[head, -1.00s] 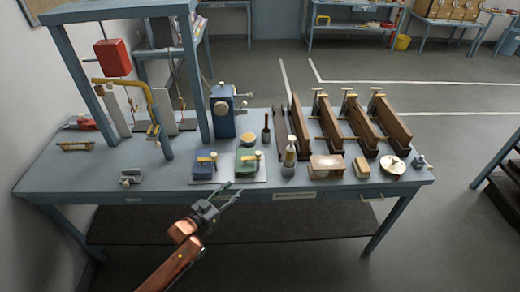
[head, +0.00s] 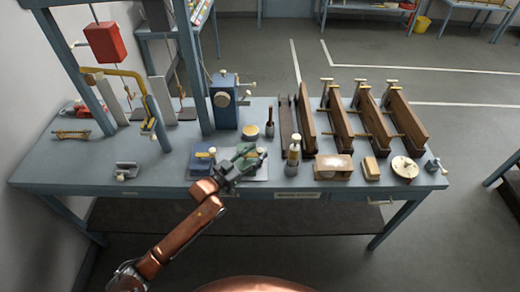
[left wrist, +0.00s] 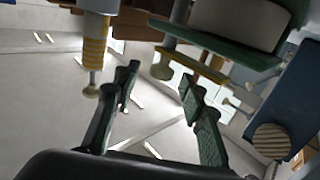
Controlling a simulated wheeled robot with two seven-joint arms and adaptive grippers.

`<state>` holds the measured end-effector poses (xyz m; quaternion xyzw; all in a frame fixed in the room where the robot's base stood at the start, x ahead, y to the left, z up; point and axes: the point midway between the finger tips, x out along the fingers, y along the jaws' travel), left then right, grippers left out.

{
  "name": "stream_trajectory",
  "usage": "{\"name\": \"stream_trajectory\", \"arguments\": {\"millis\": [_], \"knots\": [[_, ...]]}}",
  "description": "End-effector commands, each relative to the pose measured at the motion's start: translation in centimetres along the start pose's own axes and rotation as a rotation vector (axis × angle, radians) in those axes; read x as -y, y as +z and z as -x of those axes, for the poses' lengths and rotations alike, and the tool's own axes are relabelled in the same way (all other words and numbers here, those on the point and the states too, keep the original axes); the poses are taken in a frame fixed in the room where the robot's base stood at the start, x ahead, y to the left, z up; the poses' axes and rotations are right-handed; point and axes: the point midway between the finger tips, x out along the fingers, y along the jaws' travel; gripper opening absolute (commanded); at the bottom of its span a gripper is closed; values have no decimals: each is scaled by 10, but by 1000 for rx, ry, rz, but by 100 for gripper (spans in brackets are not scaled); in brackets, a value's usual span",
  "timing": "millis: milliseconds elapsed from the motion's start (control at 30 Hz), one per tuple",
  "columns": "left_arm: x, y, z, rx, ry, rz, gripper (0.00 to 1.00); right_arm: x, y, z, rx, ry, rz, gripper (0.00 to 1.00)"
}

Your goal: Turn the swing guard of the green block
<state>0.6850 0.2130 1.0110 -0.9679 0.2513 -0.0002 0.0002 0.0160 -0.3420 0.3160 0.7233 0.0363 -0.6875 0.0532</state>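The green block (head: 246,152) sits at the front of the table, partly hidden by my left gripper in the head view. In the left wrist view the green block (left wrist: 235,47) is at the top, with a brass guard bar (left wrist: 196,66) and a pale knob (left wrist: 163,70) by it. My left gripper (head: 240,164) is over the front of the block. In the left wrist view the left gripper (left wrist: 160,82) is open, its two fingers apart and the knob showing between and beyond the tips. I cannot tell whether they touch. My right gripper is not in view.
The blue block (head: 201,163) with its own brass bar stands just left of the green one. A brass-and-white post (head: 293,155) stands to the right. A wooden box (head: 333,167) and long wooden pieces (head: 340,125) fill the right side. The front left table is mostly clear.

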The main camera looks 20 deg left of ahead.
Motion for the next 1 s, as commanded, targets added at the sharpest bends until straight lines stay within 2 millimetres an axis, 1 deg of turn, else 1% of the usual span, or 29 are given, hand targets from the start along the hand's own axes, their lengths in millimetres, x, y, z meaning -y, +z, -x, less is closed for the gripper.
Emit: {"name": "stream_trajectory", "arguments": {"millis": [33, 67, 200, 400, 533, 1000], "knots": [[0, -1, -8, -1, 0, 1, 38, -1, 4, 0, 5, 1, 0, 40], [0, 0, -11, -1, 0, 2, 38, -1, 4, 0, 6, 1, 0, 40], [1, 0, -22, 1, -1, 1, 38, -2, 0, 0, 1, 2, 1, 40], [2, 1, -24, 2, -3, 1, 38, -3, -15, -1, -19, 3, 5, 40], [2, 1, -24, 2, -3, 1, 38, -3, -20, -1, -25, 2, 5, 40], [2, 1, -24, 1, -3, 0, 6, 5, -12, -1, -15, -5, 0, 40]]}}
